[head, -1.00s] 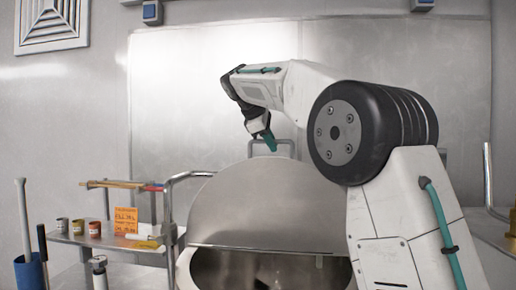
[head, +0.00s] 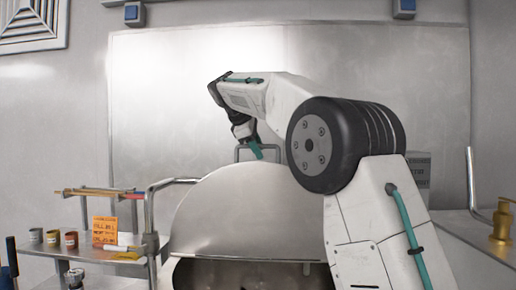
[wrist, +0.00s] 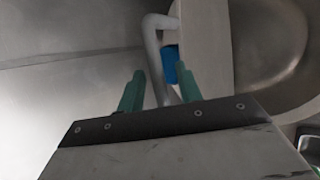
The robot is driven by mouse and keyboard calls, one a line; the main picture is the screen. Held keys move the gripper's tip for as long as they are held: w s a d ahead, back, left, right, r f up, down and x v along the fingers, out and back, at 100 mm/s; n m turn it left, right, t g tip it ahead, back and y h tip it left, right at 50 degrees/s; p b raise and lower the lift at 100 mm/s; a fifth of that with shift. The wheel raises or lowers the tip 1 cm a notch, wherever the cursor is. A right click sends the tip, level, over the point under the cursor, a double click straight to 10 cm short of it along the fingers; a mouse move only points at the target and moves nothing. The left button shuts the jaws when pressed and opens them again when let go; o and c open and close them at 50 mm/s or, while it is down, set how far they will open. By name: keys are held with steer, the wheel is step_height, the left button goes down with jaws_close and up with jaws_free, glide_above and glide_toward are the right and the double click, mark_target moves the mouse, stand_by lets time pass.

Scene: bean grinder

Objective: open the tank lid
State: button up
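The tank lid (head: 240,215) is a grey metal half-disc standing raised, with the dark tank opening (head: 250,275) below it. A bent metal handle (head: 238,155) rises at the lid's top edge. My gripper (head: 256,152) is at this handle, high above the opening. In the wrist view, my gripper (wrist: 160,90) has two teal fingers standing apart. The grey handle (wrist: 153,55) passes between them, with gaps showing. A blue piece (wrist: 171,65) shows by the right finger. The ends of the fingers against the handle are hard to make out.
A side shelf (head: 80,245) at left holds small cups, an orange note (head: 104,231) and rods. A metal rail (head: 150,205) stands between the shelf and the lid. A counter with a brass fitting (head: 501,222) is at right. A flat metal panel covers the back wall.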

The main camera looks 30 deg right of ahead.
steer(key=shift+r, duration=0.1)
steer(key=v, duration=0.7)
steer(key=shift+a+r, duration=0.2)
steer(key=shift+r, duration=0.05)
steer(key=shift+s, duration=0.1)
steer(key=s+a+f+m+y, duration=0.15)
steer(key=s+f, duration=0.25)
steer(key=s, duration=0.4)
steer(key=s+f+m+y, duration=0.1)
steer(key=s+f+m, duration=0.1)
steer(key=s+f, duration=0.4)
steer(key=s+a+f+m+y, duration=0.1)
steer(key=s+f+y, duration=0.15)
steer(key=s, duration=0.65)
steer(key=s+a+f+m+y, duration=0.1)
steer(key=s+a+f+m, duration=0.1)
steer(key=s+f, duration=0.8)
steer(key=s+a+f+m+g+y, duration=0.1)
steer(key=s+f+m, duration=0.3)
steer(key=s+f, duration=0.6)
step_height(320, 180, down, 2)
steer(key=shift+s+a+f, duration=0.25)
steer(key=shift+a, duration=0.2)
